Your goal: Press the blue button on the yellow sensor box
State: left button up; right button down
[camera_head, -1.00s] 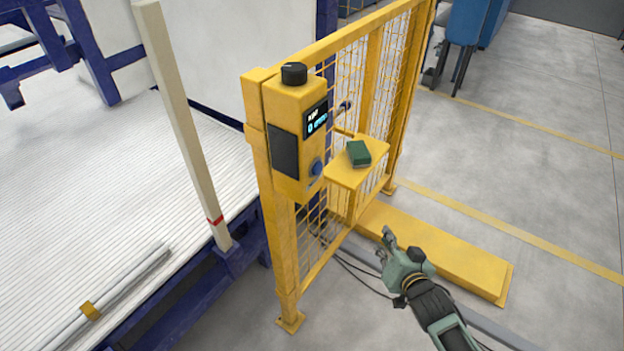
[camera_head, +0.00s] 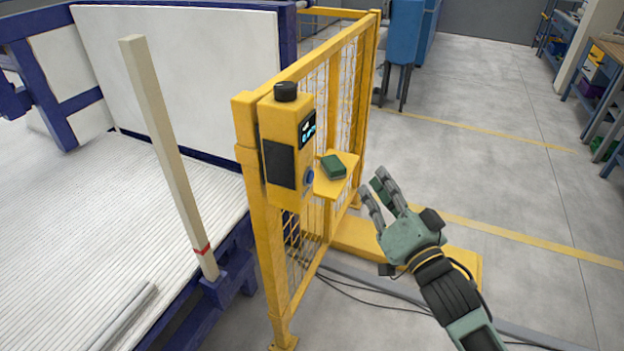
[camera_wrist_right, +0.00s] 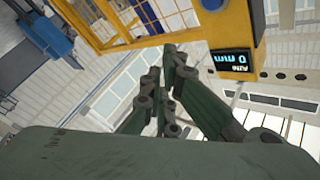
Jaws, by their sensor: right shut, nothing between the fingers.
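The yellow sensor box (camera_head: 281,124) is fixed to the near post of the yellow mesh fence, with a black knob on top, a dark panel and a lit display. Its blue button (camera_head: 310,177) is low on the right-hand face, below the display. My right gripper (camera_head: 375,185) is shut and empty, to the right of the box and apart from the button. My left gripper is not in view.
A yellow shelf (camera_head: 325,187) with a green block (camera_head: 333,167) juts from the fence just behind the button. A yellow floor beam (camera_head: 462,265) and dark cables lie below. The ribbed white bed (camera_head: 80,220) and a pale post (camera_head: 165,150) are left. Floor at right is open.

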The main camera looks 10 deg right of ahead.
aim_at(310, 177)
pick_arm(q)
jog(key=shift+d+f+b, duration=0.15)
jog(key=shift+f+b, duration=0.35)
jog(key=shift+b, duration=0.05)
pick_arm(e)
jog(key=w+a, duration=0.5)
jog(key=a, duration=0.2)
jog(key=shift+a, duration=0.2)
dwell(1.1)
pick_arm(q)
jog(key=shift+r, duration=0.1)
pick_arm(e)
jog(key=shift+w+a, duration=0.2)
jog(key=shift+a, duration=0.15)
jog(key=shift+w+a, duration=0.2)
jog(key=shift+a, duration=0.1)
dwell(0.6)
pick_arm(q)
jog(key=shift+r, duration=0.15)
pick_arm(e)
jog(key=shift+d, duration=0.1)
pick_arm(q)
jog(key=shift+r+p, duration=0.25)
jog(key=shift+p, duration=0.25)
pick_arm(e)
jog(key=shift+s+d, duration=0.45)
jog(key=shift+d, duration=0.1)
jog(key=shift+d, duration=0.1)
